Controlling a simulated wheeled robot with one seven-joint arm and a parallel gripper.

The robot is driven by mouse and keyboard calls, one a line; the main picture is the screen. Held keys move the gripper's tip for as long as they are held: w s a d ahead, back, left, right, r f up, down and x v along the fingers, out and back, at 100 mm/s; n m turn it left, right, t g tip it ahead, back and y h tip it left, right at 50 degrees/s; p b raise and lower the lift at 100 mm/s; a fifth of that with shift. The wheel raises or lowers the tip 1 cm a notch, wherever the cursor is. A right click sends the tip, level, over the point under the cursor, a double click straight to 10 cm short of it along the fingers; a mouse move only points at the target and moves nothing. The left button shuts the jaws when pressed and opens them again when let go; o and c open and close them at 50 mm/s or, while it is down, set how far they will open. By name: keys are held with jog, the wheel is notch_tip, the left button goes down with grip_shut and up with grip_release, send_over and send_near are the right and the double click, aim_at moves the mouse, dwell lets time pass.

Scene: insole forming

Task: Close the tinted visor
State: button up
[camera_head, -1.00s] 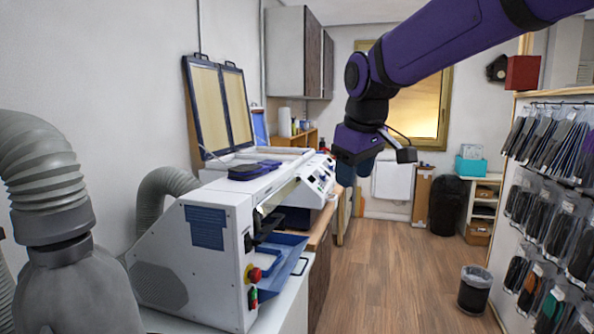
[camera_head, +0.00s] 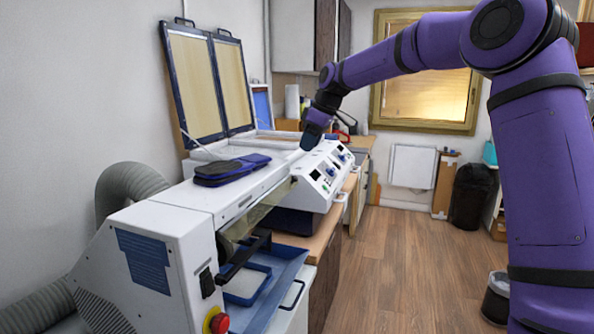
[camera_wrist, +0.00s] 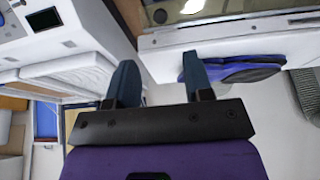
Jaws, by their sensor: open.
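A translucent amber panel, which looks like the tinted visor (camera_head: 262,212), shows along the front of the white machine (camera_head: 165,225), over the opening above a blue tray. Its lower edge is partly hidden by dark parts, and I cannot tell how far open it is. My gripper (camera_head: 310,140) is beyond it, above the control-panel end of the machine. In the wrist view my gripper (camera_wrist: 158,65) has its two blue fingers apart with nothing between them. The fingers point over the white machine top, and I cannot make out the visor there.
A raised blue-framed lid with tan panes (camera_head: 207,85) stands behind the machine. Dark blue insoles (camera_head: 232,170) lie on its top. The blue tray (camera_head: 265,275) juts out in front. A control panel (camera_head: 330,172) is to the right. The wooden floor (camera_head: 400,265) is clear.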

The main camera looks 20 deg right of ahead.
aim_at(295, 177)
jog(key=x, duration=1)
jog(key=shift+a+f, duration=0.1)
jog(key=shift+f, duration=0.2)
grip_shut()
